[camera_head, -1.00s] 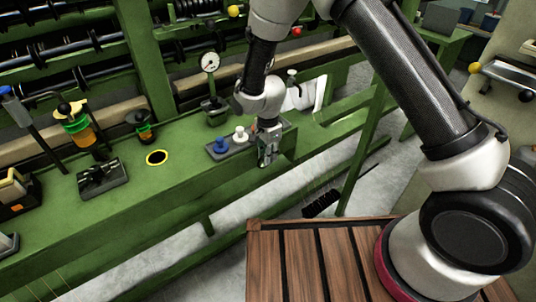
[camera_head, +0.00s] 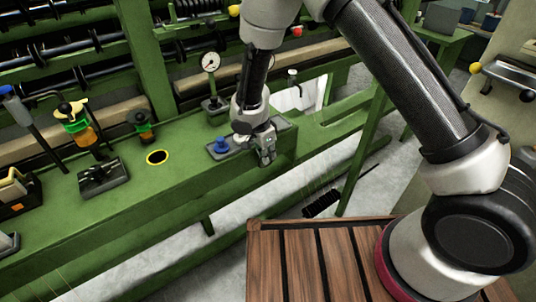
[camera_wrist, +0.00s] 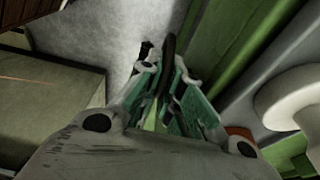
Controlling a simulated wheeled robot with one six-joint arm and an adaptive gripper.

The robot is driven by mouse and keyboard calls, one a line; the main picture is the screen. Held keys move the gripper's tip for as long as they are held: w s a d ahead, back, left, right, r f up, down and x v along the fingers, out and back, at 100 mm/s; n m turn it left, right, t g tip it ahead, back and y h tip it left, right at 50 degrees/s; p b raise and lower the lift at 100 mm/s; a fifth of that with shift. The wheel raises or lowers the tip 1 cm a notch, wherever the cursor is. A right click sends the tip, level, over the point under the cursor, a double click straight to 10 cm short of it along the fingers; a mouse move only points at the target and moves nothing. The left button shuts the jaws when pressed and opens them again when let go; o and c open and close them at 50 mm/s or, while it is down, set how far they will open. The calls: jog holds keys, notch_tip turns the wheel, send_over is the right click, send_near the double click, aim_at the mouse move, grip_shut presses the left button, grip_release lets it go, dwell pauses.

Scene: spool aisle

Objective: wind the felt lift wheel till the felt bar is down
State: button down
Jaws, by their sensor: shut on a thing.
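My gripper (camera_head: 266,158) is at the front edge of the green bench, right of a blue knob. In the wrist view its green-lined fingers (camera_wrist: 168,95) are close together around a thin dark piece (camera_wrist: 169,48). This piece may be part of the felt lift wheel; the rest of the wheel is hidden by the gripper, so I cannot tell its shape. A long tan bar (camera_head: 125,110) runs behind the bench, possibly the felt bar. I cannot tell its height from here.
A grey tray with the blue knob (camera_head: 221,144) lies beside my wrist. A dial gauge (camera_head: 210,62) stands behind it. A pale rounded thing (camera_wrist: 290,100) is close to the gripper in the wrist view. A brush (camera_head: 320,203) lies on the floor.

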jog(key=shift+s+a+t+h, duration=0.2)
jog(key=shift+t+h, duration=0.35)
jog(key=shift+h, duration=0.3)
jog(key=shift+s+a+t+h, duration=0.1)
jog(key=shift+a+t+h, duration=0.1)
jog(key=shift+t+h, duration=0.5)
jog(key=shift+h, duration=0.25)
jog(key=c, duration=1.9)
grip_release()
jog(key=v, duration=1.2)
jog(key=shift+w+d, duration=0.1)
jog(key=shift+w, duration=0.05)
